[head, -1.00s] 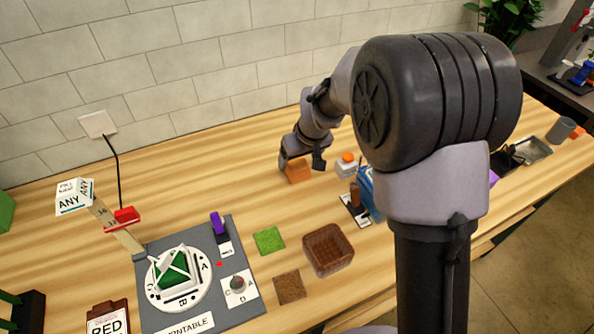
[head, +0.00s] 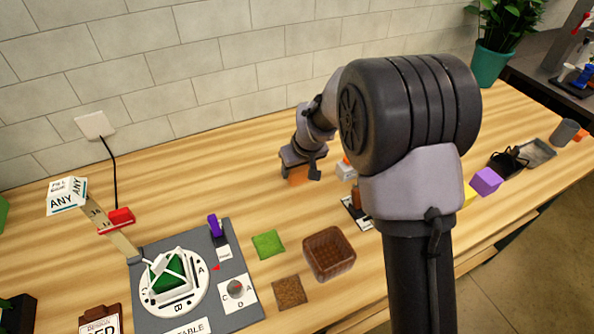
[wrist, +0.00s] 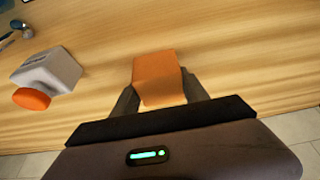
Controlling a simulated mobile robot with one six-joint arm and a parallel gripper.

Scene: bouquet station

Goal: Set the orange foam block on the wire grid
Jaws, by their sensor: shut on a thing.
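The orange foam block (head: 299,176) is at the far side of the wooden table in the head view, mostly covered by my gripper (head: 300,167). In the wrist view the orange block (wrist: 158,78) sits between the two dark fingers of my gripper (wrist: 160,92), which is shut on it. I cannot tell whether the block touches the table or is just above it. I cannot make out a wire grid for certain. A turntable (head: 150,304) at the lower left bears a green block (head: 176,279) with white strips around it.
A white block with an orange round top (wrist: 48,72) stands left of the gripper in the wrist view.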

